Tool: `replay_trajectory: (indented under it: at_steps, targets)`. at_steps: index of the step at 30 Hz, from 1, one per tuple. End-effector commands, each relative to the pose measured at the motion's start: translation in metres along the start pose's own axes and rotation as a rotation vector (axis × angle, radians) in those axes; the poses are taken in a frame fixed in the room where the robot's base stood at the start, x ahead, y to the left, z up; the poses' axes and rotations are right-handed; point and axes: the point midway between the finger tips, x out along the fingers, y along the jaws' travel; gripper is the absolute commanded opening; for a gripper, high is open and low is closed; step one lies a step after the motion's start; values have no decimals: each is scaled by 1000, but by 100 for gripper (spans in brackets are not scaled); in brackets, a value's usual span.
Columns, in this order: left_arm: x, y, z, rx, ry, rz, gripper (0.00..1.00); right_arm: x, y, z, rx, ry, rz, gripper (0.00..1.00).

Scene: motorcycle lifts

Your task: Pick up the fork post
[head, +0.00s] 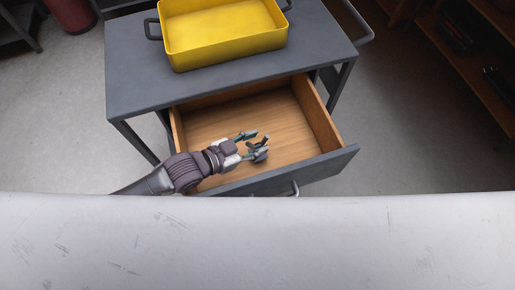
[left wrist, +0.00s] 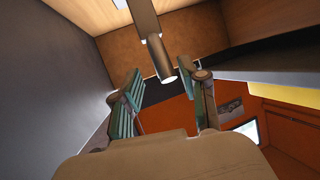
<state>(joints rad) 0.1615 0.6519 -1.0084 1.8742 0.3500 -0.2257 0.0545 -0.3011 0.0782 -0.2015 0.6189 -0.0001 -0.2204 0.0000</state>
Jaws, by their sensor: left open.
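The fork post shows in the left wrist view (left wrist: 157,56) as a grey-brown cylinder with a bright end, joined to a flat grey piece above it. It lies in the open wooden drawer (head: 215,125). In the head view it is small and partly hidden by my fingers, a dark grey piece. My left gripper (head: 259,143) reaches into the drawer from the left. Its two fingers (left wrist: 168,77) are open, one on each side of the post's near end, and I see no clear contact. My right gripper is in neither view.
The drawer belongs to a grey cart (head: 130,75) with a yellow tray (head: 230,60) on top. The drawer's grey front (head: 325,165) has a metal handle (head: 295,188). A wooden shelf (head: 465,75) stands at right. A pale surface fills the bottom foreground.

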Motion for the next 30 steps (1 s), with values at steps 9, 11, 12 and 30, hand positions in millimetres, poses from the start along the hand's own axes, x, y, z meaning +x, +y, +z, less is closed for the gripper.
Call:
replay_trajectory:
  at_steps: [9,11,12,30]
  targets:
    - [38,0,-1,0,1,0,43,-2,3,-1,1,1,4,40]
    - [38,0,-1,0,1,0,43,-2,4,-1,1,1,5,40]
    - [38,0,-1,0,0,0,43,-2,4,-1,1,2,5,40]
    - [38,0,-1,0,0,0,0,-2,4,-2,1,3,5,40]
